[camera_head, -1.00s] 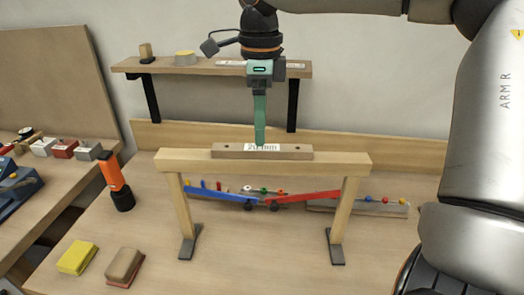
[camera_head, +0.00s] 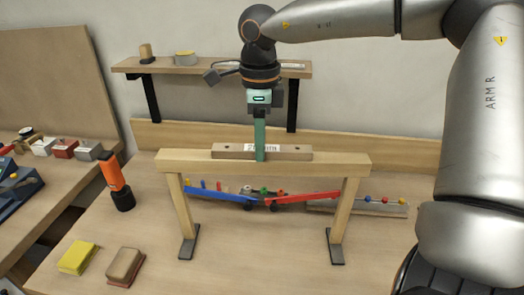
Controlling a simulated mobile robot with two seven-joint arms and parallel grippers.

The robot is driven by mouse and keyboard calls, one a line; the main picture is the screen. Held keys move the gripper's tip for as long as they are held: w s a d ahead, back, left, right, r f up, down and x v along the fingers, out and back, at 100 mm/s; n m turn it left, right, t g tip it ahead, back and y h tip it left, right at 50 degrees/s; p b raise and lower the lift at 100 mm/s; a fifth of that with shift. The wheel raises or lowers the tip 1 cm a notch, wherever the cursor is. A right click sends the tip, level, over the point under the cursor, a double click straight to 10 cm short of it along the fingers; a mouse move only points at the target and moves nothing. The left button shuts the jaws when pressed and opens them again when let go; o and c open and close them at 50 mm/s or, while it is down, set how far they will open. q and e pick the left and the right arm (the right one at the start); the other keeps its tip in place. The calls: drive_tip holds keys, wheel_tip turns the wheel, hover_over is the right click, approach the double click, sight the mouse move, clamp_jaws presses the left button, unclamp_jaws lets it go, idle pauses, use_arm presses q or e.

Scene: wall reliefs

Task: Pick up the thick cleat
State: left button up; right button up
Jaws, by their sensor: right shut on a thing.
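The cleat (camera_head: 229,150) is a brown wooden bar with a hole near each end and a white label that seems to read 20 mm, partly hidden by a finger. It lies along the top of a pale wooden trestle beam (camera_head: 335,160). My right gripper (camera_head: 260,158) points straight down with green fingers and is shut on the middle of the cleat. The far finger is hidden behind it. I see no clear gap between cleat and beam. My left gripper is not in view.
A wall shelf (camera_head: 205,69) stands behind the beam. An orange tool (camera_head: 115,180), a yellow sponge (camera_head: 77,257) and a brown block (camera_head: 124,264) stand at left. The front middle of the table is clear.

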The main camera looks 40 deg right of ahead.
clamp_jaws()
